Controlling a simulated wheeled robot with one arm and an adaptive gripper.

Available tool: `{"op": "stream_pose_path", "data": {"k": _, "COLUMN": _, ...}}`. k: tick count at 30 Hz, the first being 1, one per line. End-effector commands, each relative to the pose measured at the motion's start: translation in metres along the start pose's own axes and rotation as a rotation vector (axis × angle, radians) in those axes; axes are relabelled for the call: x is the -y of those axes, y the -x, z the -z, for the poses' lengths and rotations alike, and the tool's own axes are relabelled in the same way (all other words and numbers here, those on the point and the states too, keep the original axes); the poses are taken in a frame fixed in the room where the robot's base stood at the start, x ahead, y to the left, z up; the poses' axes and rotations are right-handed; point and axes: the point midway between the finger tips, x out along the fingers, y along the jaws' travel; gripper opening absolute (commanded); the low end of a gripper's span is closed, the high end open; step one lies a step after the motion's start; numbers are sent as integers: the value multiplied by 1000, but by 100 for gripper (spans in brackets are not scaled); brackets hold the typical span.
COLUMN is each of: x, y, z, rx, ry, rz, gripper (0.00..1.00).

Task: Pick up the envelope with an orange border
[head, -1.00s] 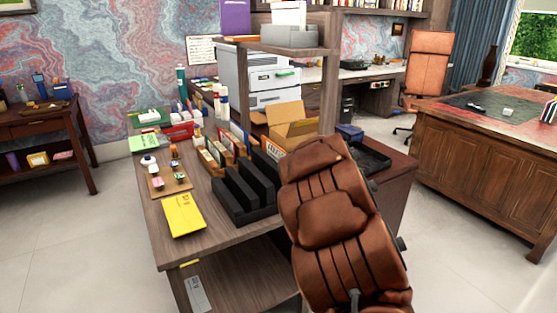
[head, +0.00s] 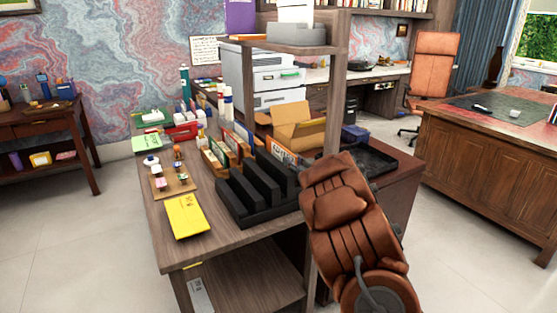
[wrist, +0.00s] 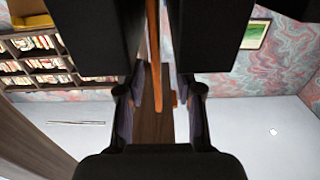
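I cannot make out an orange border on any envelope for certain. A plain yellow envelope (head: 186,216) lies flat at the near left of the wooden desk (head: 215,238). Upright envelopes or cards (head: 214,158) with orange-brown edges stand in a row behind the black sorter (head: 236,199). In the wrist view, my gripper (wrist: 156,108) is open, its two fingers apart. A thin orange strip (wrist: 156,60) shows between the fingers, seen nearly edge-on; I cannot tell what it is or whether it is within reach. My gripper is hidden behind my arm in the head view.
An open cardboard box (head: 297,125) and a black tray (head: 370,158) lie beyond the sorter. A shelf post (head: 334,110) rises beside them, close to my arm, carrying an upper shelf (head: 290,47). Small items on a wooden board (head: 178,186) stand left of the sorter.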

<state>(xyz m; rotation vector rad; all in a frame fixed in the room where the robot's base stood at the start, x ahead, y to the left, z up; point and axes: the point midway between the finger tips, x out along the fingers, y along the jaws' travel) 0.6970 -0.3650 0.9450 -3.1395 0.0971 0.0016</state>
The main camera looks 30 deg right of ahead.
Motion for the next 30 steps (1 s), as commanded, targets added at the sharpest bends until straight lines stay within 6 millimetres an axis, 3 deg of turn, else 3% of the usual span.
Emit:
{"op": "stream_pose_path", "data": {"k": 15, "x": 0, "y": -47, "z": -4, "rx": -1, "ry": -1, "rz": 6, "gripper": 35}}
{"op": "stream_pose_path", "data": {"k": 23, "x": 0, "y": -50, "z": -3, "rx": -1, "ry": 0, "rz": 5, "gripper": 35}}
{"op": "stream_pose_path", "data": {"k": 30, "x": 0, "y": -50, "z": -3, "rx": -1, "ry": 0, "rz": 5, "gripper": 14}}
